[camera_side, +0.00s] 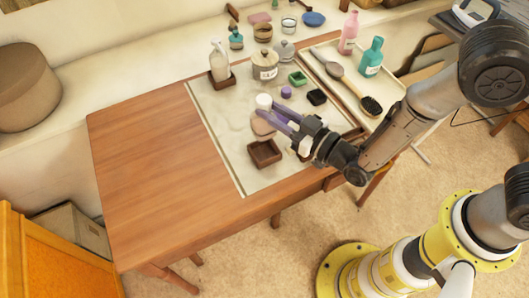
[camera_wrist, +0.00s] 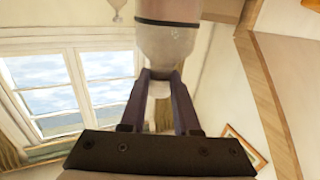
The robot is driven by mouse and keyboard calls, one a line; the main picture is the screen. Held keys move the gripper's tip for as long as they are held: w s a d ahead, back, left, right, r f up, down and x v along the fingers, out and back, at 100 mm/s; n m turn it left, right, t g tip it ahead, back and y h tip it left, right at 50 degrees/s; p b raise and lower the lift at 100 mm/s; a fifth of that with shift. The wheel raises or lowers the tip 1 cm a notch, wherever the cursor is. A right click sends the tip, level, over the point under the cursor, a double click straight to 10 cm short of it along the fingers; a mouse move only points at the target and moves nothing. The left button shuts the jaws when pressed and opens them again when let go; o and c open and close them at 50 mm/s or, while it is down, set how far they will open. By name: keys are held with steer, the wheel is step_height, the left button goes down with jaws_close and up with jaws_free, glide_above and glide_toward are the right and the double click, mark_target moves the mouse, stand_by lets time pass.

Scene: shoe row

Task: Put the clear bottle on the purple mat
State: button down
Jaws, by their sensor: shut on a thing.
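A clear, pale bottle with a pump top (camera_side: 219,62) stands upright in a small brown tray at the back left of the light sheet on the table. My gripper (camera_side: 268,112) is over the middle of that sheet, to the right of and nearer than this bottle. Its purple fingers are shut on a pale rounded thing (camera_side: 264,101). In the wrist view the pale thing (camera_wrist: 167,45) narrows toward my fingers (camera_wrist: 159,84) and has a dark band higher up. I cannot tell exactly what it is. I make out no purple mat.
A small purple thing (camera_side: 286,92), a green dish (camera_side: 298,78) and a black block (camera_side: 317,97) lie near my gripper. A lidded jar (camera_side: 264,66) stands behind. A brown dish (camera_side: 264,153) lies in front. The table's left side (camera_side: 150,160) is bare wood.

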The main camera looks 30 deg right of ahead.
mark_target(271, 138)
steer(key=shift+f, duration=0.1)
steer(key=shift+f, duration=4.65)
steer(key=shift+f, duration=0.1)
steer(key=shift+f, duration=0.1)
steer(key=c, duration=0.6)
jaws_free()
steer(key=shift+c, duration=0.2)
steer(key=v, duration=1.3)
steer(key=shift+s+d+r, duration=0.2)
steer(key=shift+s+r, duration=0.05)
steer(key=shift+s, duration=0.1)
